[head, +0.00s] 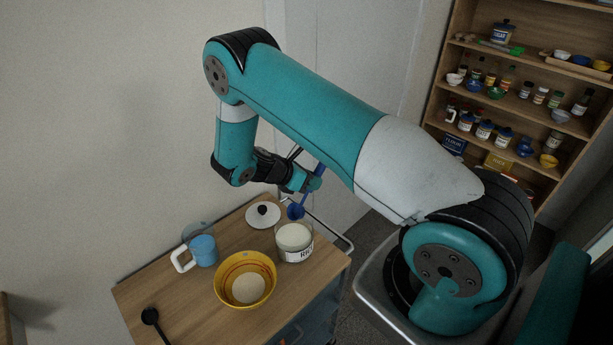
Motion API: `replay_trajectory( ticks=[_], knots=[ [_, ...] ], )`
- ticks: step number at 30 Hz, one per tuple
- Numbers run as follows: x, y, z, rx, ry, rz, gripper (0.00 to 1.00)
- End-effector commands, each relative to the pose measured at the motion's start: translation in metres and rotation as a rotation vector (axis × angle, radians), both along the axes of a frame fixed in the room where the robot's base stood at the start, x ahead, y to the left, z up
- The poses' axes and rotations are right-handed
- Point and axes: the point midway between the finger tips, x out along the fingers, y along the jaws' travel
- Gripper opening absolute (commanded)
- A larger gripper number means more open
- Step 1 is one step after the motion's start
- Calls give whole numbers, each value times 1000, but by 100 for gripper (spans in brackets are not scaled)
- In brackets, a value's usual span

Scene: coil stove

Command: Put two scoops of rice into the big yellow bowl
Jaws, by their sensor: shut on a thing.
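The big yellow bowl (231,299) stands on the wooden cart top and has a pale heap of rice (248,287) inside. The rice jar (297,252), labelled RICE, stands open behind and to the right of the bowl, filled with white rice. My gripper (314,184) is shut on the handle of a blue scoop (296,211). The scoop's head hangs above the jar's back rim area; I cannot tell whether it holds rice. My arm hides part of the gripper.
A blue cup with a white handle (203,250) stands left of the bowl. A black spoon (151,318) lies at the front left. Shelves (520,105) with jars and bowls stand at the right.

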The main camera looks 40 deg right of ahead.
Motion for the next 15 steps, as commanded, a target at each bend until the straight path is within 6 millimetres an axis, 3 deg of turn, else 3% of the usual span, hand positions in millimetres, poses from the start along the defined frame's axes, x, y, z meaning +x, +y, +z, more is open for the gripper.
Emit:
replay_trajectory(
  ticks=[15],
  knots=[
    [0,12,-32,2,1,0,0]
  ],
)
